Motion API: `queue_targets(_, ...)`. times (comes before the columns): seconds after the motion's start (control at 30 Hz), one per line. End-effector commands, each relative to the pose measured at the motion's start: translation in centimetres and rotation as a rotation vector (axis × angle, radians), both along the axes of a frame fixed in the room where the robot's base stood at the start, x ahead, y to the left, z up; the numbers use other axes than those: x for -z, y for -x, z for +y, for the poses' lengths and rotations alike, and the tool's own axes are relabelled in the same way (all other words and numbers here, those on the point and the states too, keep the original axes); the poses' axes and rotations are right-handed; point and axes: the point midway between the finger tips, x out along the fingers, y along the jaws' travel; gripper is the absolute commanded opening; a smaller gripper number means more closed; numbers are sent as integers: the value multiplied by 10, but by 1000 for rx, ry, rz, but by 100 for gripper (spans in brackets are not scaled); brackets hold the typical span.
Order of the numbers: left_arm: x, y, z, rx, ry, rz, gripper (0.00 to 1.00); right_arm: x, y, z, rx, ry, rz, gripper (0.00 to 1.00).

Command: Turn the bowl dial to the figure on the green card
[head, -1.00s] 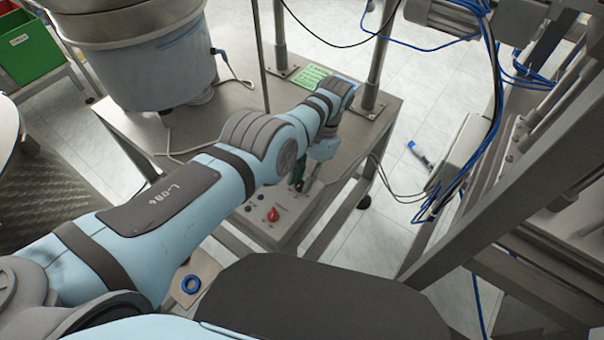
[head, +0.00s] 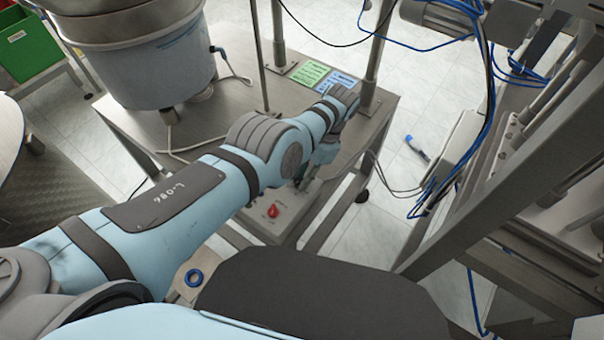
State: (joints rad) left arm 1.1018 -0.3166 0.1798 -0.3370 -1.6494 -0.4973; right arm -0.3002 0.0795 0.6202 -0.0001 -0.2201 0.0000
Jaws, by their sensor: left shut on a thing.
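The green card (head: 308,72) lies on the back of the steel table, with printed lines too small to read. My left gripper (head: 303,184) points down at the grey control box (head: 292,217) on the front of the table. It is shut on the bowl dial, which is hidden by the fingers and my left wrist. The dial's pointer and scale cannot be seen. A red knob (head: 272,211) stands on the box, left of and nearer than the gripper, apart from it. My right gripper is out of view.
A blue card (head: 340,82) lies beside the green one. The large feeder bowl (head: 150,62) stands on the table (head: 235,103) at the left. Steel posts (head: 377,50) rise at the back. A frame with blue cables fills the right. A green bin (head: 28,48) is far left.

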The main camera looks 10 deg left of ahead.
Motion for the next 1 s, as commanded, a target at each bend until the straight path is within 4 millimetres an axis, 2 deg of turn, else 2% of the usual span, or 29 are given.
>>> queue_targets(0.03,0,0,0,-1,0,-2,25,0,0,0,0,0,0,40)
queue_targets(0.13,0,0,0,-1,0,-1,41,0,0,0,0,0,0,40)
queue_targets(0.17,0,0,0,-1,0,-1,42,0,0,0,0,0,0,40)
queue_targets(0.73,2,0,0,-27,1,0,42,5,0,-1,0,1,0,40)
queue_targets(0.87,7,-2,2,-188,0,-3,42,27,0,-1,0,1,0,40)
queue_targets(0.93,10,-3,4,-377,1,-3,42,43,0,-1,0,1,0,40)
queue_targets(1.0,5,-3,7,-607,1,0,42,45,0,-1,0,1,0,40)
